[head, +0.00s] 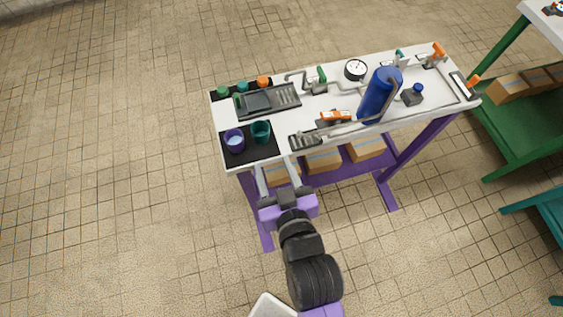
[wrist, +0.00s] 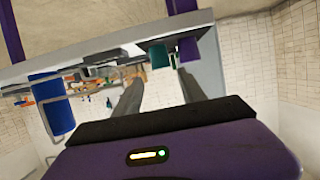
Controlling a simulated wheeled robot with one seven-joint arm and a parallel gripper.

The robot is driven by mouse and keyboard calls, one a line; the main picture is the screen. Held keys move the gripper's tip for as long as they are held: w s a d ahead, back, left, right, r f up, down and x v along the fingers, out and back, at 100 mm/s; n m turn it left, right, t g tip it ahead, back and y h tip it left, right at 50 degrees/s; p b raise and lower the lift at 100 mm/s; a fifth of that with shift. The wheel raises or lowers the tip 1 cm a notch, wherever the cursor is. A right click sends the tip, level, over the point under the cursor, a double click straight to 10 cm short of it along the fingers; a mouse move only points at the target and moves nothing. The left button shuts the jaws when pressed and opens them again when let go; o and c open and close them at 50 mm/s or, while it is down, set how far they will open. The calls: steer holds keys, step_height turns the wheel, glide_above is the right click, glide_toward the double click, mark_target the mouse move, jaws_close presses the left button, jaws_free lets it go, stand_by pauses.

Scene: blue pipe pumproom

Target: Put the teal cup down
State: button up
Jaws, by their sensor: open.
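The teal cup (head: 261,131) stands upright on a black mat (head: 262,151) at the front left of the white worktop. A purple cup (head: 234,140) with a pale inside stands just left of it. My gripper (head: 276,165) is open and empty at the table's front edge, its fingers pointing toward the mat and apart from the teal cup. The wrist view is upside down: the teal cup (wrist: 159,56) shows beyond and between the fingertips (wrist: 160,74), with the purple cup (wrist: 188,48) to its right.
A dark tray (head: 268,101) lies behind the mat, with green, teal and orange-topped items at the back edge. A blue cylinder (head: 380,95), a gauge (head: 355,70) and pipes fill the right side. Boxes (head: 323,159) sit on the purple shelf below. Open floor lies left.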

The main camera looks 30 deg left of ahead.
steer(key=shift+s+d, duration=0.1)
steer(key=s+d+f+m+t+h, duration=0.1)
steer(key=s+d+m+t+h, duration=0.1)
steer(key=d, duration=0.8)
steer(key=s+d+m+t+h, duration=0.2)
steer(key=d+m, duration=0.1)
steer(key=d, duration=0.7)
steer(key=s+d+r+m+t+h, duration=0.1)
steer(key=s+d+r+m+h, duration=0.4)
steer(key=s+d+r, duration=0.4)
steer(key=s+d+h, duration=0.1)
steer(key=s+d, duration=0.3)
steer(key=d, duration=0.2)
steer(key=shift+s+d+r+t+h, duration=0.15)
steer(key=shift+d+t+h, duration=0.05)
steer(key=shift+t+h, duration=0.1)
